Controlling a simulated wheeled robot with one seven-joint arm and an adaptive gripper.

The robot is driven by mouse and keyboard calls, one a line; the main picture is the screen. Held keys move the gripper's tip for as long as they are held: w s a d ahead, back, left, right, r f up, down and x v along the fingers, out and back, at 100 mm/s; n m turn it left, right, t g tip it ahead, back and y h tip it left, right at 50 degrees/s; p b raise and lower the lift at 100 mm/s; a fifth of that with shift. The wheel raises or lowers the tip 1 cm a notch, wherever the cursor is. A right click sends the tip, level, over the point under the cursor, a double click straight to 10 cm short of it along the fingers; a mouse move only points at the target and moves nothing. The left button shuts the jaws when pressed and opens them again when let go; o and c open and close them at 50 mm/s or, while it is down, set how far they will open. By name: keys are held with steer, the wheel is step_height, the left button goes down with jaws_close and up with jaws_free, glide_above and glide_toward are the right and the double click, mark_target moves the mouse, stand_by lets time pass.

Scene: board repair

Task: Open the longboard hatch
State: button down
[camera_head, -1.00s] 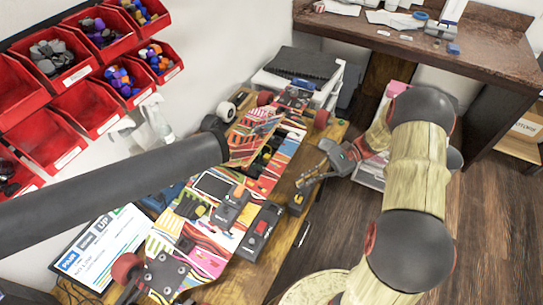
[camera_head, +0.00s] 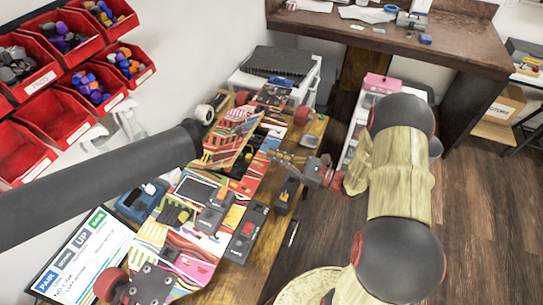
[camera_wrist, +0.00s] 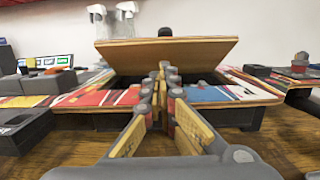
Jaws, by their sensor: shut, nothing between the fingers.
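The longboard (camera_head: 183,235), with a bright striped deck, lies on the wooden workbench. Its hatch lid (camera_head: 230,138) is raised at a slant above the dark opening in the deck. In the wrist view the lid (camera_wrist: 165,52) is a tilted wooden panel with a dark gap beneath its near edge. My gripper (camera_head: 275,155) is at the right side of the longboard, beside the raised lid. In the wrist view my gripper (camera_wrist: 166,70) is shut and empty, its tips in front of the lid and opening. I cannot tell whether the tips touch the lid.
A black remote-like box (camera_head: 247,232) and other small devices lie on and beside the deck. Red bins (camera_head: 55,115) hang on the wall at left. A sign panel (camera_head: 85,255) lies at lower left. A dark desk (camera_head: 455,50) stands behind. Floor at right is open.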

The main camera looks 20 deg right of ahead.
steer(key=b+x, duration=0.2)
steer(key=x, duration=0.5)
steer(key=shift+w+a, duration=0.3)
